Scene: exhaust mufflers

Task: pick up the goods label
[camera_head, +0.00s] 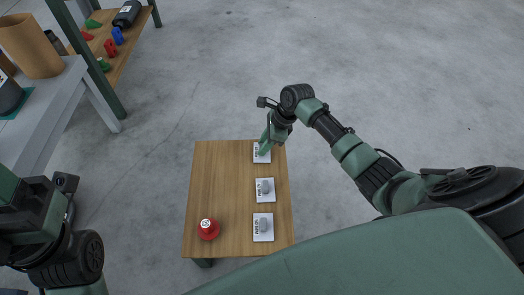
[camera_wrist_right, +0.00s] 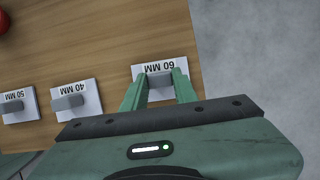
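Three white labels with grey grip blocks lie along the right side of a small wooden table. The far label (camera_head: 262,154), marked 60 MM, also shows in the right wrist view (camera_wrist_right: 155,67). The middle label (camera_head: 265,195) reads 40 MM in the wrist view (camera_wrist_right: 77,98). The near label (camera_head: 263,232) reads 50 MM in the wrist view (camera_wrist_right: 19,104). My right gripper (camera_head: 264,148) is over the far label. In the wrist view its two fingers (camera_wrist_right: 159,78) stand apart, one on each side of that label's block; contact is unclear. My left arm is at the lower left, its fingers hidden.
A red round object (camera_head: 208,229) stands at the near left of the wooden table (camera_head: 215,180). A grey bench (camera_head: 60,90) with a brown cylinder (camera_head: 32,45) is at the left. A shelf (camera_head: 125,55) with small coloured parts is behind it. The floor right of the table is clear.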

